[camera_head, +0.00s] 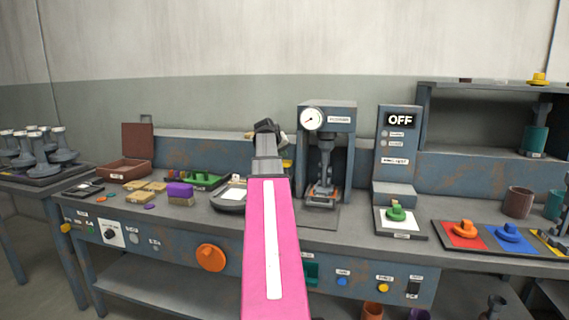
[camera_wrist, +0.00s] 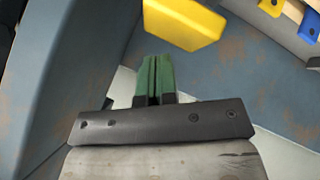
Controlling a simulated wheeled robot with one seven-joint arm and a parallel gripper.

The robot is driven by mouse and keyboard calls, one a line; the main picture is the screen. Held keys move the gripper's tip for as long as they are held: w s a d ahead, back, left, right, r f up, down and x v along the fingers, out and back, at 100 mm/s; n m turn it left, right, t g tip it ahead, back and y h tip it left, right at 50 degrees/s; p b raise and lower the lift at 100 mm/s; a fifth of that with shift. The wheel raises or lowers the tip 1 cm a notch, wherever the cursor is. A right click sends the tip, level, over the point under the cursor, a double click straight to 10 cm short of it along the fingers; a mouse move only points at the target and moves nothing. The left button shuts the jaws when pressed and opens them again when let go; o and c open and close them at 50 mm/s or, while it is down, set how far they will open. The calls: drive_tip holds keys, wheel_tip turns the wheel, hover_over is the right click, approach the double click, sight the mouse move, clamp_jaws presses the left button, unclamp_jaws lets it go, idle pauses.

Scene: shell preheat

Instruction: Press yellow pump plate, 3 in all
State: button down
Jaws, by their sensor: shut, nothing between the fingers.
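The yellow pump plate (camera_wrist: 183,22) fills the upper middle of the wrist view, just beyond my fingertips. A small yellow patch (camera_head: 287,163) beside my arm in the head view looks like the same plate, mostly hidden by the arm. My gripper (camera_wrist: 155,60) shows two green fingers pressed together with nothing between them. A narrow gap appears between the fingertips and the plate; I cannot tell whether they touch. In the head view my gripper (camera_head: 268,127) is small and dark, left of the press.
The press with a gauge (camera_head: 327,120) stands right of my arm, then a box marked OFF (camera_head: 397,150). Red, blue and yellow pads (camera_head: 465,235) with pieces lie right.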

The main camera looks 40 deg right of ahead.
sight(284, 161)
drive_tip(key=shift+f, duration=0.2)
drive_tip(key=shift+f, duration=0.2)
drive_tip(key=shift+f, duration=1.65)
idle(1.9)
drive_tip(key=shift+r, duration=2.1)
drive_tip(key=shift+r, duration=2.5)
